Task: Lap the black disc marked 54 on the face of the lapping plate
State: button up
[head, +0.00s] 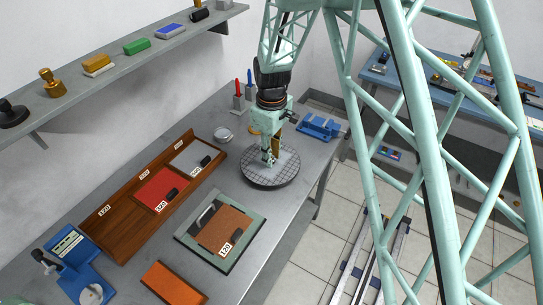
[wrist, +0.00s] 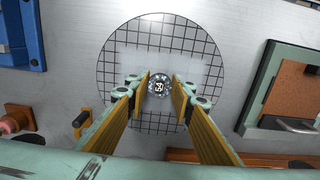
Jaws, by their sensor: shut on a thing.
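The round lapping plate (head: 288,177), with a dark grid on its face, lies on the grey bench; it fills the middle of the wrist view (wrist: 125,50). A paler smeared patch covers part of its face. The small round disc (wrist: 159,88) sits between my fingertips over the plate's face; its top bears a white mark, too small to read surely, and its rim looks shiny. My gripper (head: 269,161) points down over the plate, shut on the disc; its two fingers also show in the wrist view (wrist: 160,86). Whether the disc touches the plate is unclear.
Left of the plate, a green-edged board (head: 187,222) carries a brown sheet marked 120. A wooden tray (head: 112,237) holds red and grey sheets. A blue vise (head: 319,128) stands behind right. A round metal dish (head: 223,134) and red and blue-handled tools (head: 238,97) stand behind.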

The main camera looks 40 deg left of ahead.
aim_at(265, 170)
jog(key=shift+w+a, duration=0.15)
jog(key=shift+w, duration=2.05)
jog(key=shift+s, duration=0.15)
jog(key=shift+s+d+b, duration=0.2)
jog(key=shift+s+b, duration=0.25)
jog(key=shift+s, duration=1.75)
jog(key=shift+s+d+b, duration=0.15)
jog(key=shift+s+b, duration=0.3)
jog(key=shift+s, duration=1.75)
jog(key=shift+w, duration=0.1)
jog(key=shift+w+a+p, duration=0.2)
jog(key=shift+w, duration=2.05)
jog(key=shift+w+a+p, duration=0.15)
jog(key=shift+w+p, duration=0.05)
jog(key=shift+w, duration=2)
jog(key=shift+s, duration=0.1)
jog(key=shift+s+d+b, duration=0.15)
jog(key=shift+s+b, duration=0.35)
jog(key=shift+s, duration=1.7)
jog(key=shift+s+d+b, duration=0.15)
jog(key=shift+s+b, duration=0.3)
jog(key=shift+s, duration=1.75)
